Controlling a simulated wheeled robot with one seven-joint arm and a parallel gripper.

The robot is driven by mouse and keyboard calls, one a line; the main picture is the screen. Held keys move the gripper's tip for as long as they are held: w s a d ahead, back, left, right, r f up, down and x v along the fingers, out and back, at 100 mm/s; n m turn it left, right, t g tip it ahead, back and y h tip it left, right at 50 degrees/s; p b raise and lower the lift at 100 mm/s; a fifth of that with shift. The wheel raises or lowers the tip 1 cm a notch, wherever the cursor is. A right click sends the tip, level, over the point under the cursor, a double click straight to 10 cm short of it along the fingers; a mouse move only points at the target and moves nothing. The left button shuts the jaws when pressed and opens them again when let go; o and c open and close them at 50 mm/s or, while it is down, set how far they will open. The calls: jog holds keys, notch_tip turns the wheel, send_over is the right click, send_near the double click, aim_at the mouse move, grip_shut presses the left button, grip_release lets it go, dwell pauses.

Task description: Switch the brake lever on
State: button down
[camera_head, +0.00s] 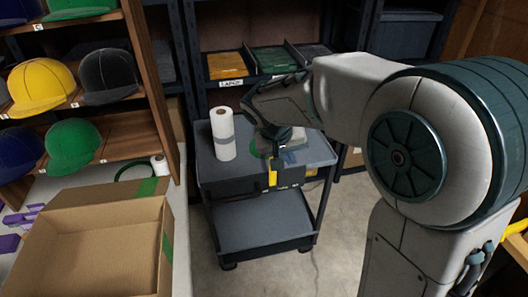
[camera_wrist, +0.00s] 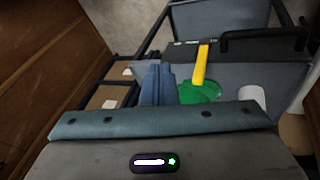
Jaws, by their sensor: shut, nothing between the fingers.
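The brake lever (camera_head: 272,178) is a short yellow handle at the front edge of a grey trolley (camera_head: 210,170). In the wrist view the yellow lever (camera_wrist: 201,65) runs from a green patch up to a dark strip with small markings. My gripper (camera_head: 273,150) is over the trolley's front part, just above and behind the lever in the head view. In the wrist view its fingers (camera_wrist: 157,72) are together and empty, to the left of the lever with a small gap. Whether they touch anything below is hard to tell.
A white roll (camera_head: 222,135) stands on the trolley left of my gripper. A dark handle bar (camera_wrist: 265,40) shows at the trolley's edge. Cap shelves (camera_head: 150,80) and an open cardboard box (camera_head: 90,250) are on the left. Bins (camera_head: 272,60) stand behind.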

jog(key=w+a+f+t, duration=0.1)
jog(key=w+a+f, duration=0.2)
jog(key=a, duration=0.4)
jog(key=w+a+f+n+t, duration=0.1)
jog(key=w+a+f, duration=0.3)
jog(key=a, duration=0.3)
jog(key=shift+w+a+h+b, duration=0.4)
jog(key=shift+w, duration=0.15)
jog(key=p, duration=0.2)
send_near(273, 173)
jog(key=w+a+f, duration=0.1)
jog(key=w, duration=0.2)
jog(key=shift+w+d+f, duration=0.25)
jog(key=shift+d, duration=0.15)
